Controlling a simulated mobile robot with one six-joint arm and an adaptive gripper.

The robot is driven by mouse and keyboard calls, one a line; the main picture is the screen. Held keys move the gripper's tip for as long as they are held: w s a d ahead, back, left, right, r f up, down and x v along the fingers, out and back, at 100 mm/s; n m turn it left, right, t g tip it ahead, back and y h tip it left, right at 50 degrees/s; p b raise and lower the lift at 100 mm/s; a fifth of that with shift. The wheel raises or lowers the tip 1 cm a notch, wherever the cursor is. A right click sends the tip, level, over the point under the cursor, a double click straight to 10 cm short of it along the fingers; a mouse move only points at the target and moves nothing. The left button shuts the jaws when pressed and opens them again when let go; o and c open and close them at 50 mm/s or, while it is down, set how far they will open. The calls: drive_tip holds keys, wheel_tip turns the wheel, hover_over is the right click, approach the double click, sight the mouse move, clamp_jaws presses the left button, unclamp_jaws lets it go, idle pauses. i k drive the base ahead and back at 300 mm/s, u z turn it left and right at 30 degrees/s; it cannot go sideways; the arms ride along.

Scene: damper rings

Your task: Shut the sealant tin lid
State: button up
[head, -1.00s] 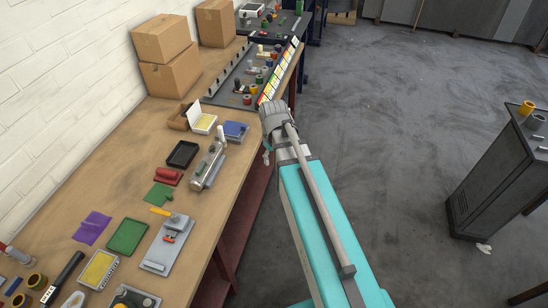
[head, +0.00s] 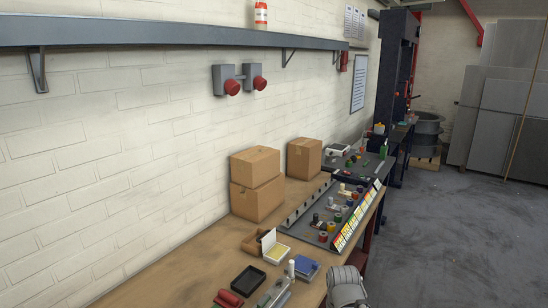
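A small white hinged box with a yellow inside, which looks like the sealant tin (head: 277,256), stands on the wooden bench. Its white lid (head: 267,240) is raised at the left side, so the tin is open. No label on it can be read. A grey part of my arm shows at the bottom edge, to the lower right of the tin and apart from it. My gripper's fingers do not show in the head view.
A blue box (head: 306,267) and a white-topped cylinder (head: 291,269) stand close to the tin, with a brown open box (head: 256,242) behind it. A black tray (head: 249,278) lies in front. Cardboard boxes (head: 257,199) and a divided parts rack (head: 318,247) stand farther back.

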sight(269, 240)
drive_tip(key=k, duration=0.65)
drive_tip(key=z, duration=0.45)
drive_tip(key=i, duration=1.55)
drive_tip(key=u, duration=0.35)
